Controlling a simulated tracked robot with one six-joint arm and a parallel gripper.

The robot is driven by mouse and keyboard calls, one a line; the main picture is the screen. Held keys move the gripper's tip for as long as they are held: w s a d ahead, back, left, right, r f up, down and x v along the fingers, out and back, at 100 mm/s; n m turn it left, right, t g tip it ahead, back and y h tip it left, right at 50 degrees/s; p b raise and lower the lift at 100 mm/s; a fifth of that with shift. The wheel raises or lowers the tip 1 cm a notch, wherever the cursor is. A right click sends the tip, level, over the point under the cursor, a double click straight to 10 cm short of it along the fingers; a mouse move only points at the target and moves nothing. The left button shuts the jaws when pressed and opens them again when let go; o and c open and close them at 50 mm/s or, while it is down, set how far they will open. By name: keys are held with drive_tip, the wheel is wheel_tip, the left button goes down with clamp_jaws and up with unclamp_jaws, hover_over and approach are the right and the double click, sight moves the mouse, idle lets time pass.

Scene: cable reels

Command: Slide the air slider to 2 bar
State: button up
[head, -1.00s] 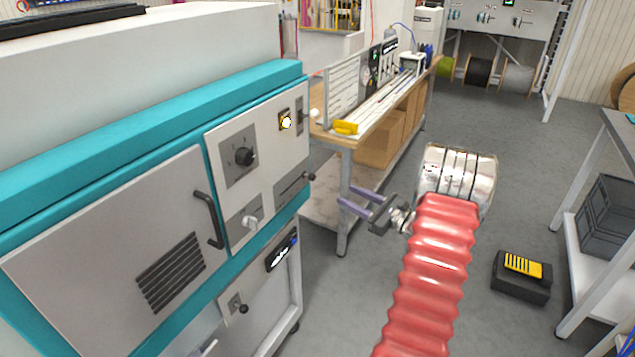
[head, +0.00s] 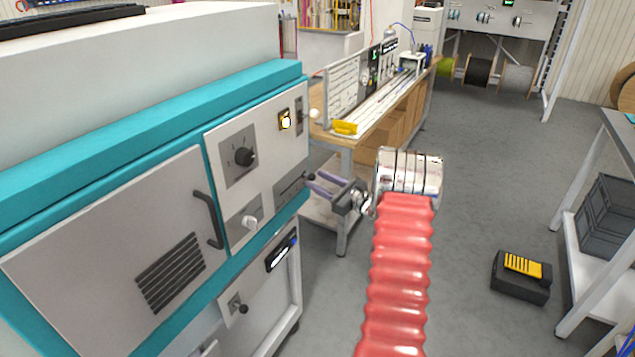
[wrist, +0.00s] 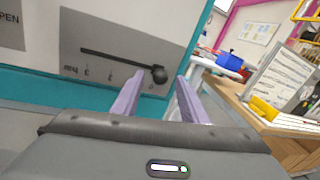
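The air slider is a grey plate (head: 288,192) with a dark slot on the teal and white machine, and its dark round knob (head: 311,176) is at the slot's right end. In the wrist view the plate (wrist: 120,50) shows the slot and small scale marks too blurred to read. The knob (wrist: 159,74) appears there between my two lilac fingers. My gripper (head: 312,184) is open, with its fingertips close to the knob in the head view. I cannot tell whether the fingers touch the knob.
A door handle (head: 208,220) sticks out to the left. A workbench (head: 345,143) stands behind my gripper.

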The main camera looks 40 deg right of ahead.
drive_tip(key=shift+w, duration=0.35)
drive_tip(key=shift+c, duration=0.2)
clamp_jaws()
